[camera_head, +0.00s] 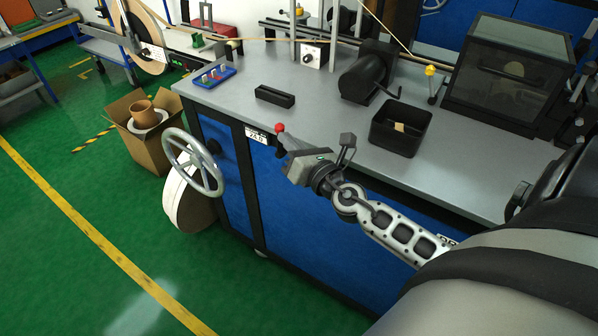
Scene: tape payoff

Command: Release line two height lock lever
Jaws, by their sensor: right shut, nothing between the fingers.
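A lever with a red ball knob (280,127) stands at the front edge of the grey-topped blue bench, just right of a small white label (257,135). My right gripper (285,154) is at the bench's front face, right beside the lever and just below its knob. Its fingers are shut with nothing between them. The lower part of the lever is partly hidden by the gripper, and I cannot tell whether they touch. My left gripper is not in view.
A grey handwheel (192,162) sticks out from the bench's left side. On the top are a black slotted block (275,96), a black bin (400,128), a blue tray (214,76) and a dark enclosure (508,75). A cardboard box (143,147) stands on the green floor, left.

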